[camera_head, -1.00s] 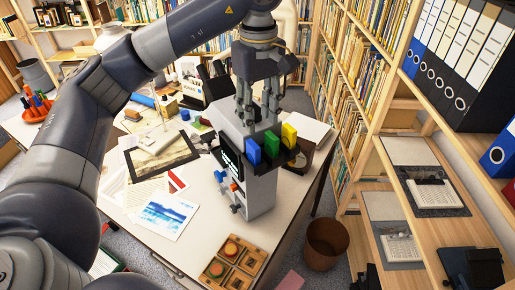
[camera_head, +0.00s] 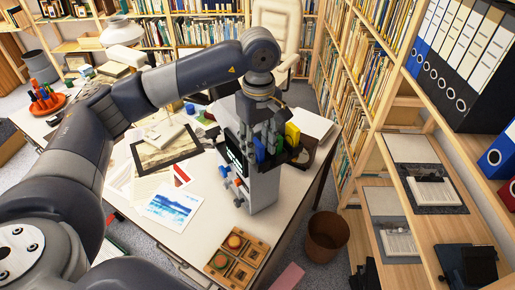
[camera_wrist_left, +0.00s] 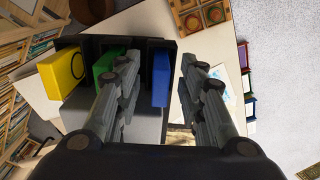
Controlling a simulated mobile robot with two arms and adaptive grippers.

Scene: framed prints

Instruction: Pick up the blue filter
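The blue filter (camera_head: 260,150) stands upright in the black holder on top of a grey device (camera_head: 264,188) on the table. It also shows in the wrist view (camera_wrist_left: 161,78). My left gripper (camera_head: 261,143) is lowered over it, and partly hides it in the head view. In the wrist view the gripper (camera_wrist_left: 160,70) is open, with one finger on each side of the blue filter and gaps visible. The left finger there overlaps the edge of the green filter (camera_wrist_left: 107,66). My right gripper is not in view.
The green filter (camera_head: 271,143) and the yellow filter (camera_head: 292,134) stand in the same holder, beside the blue one. A wooden tray (camera_head: 237,257) lies at the table's front edge. A brown bin (camera_head: 326,237) stands on the floor, and bookshelves line the right side.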

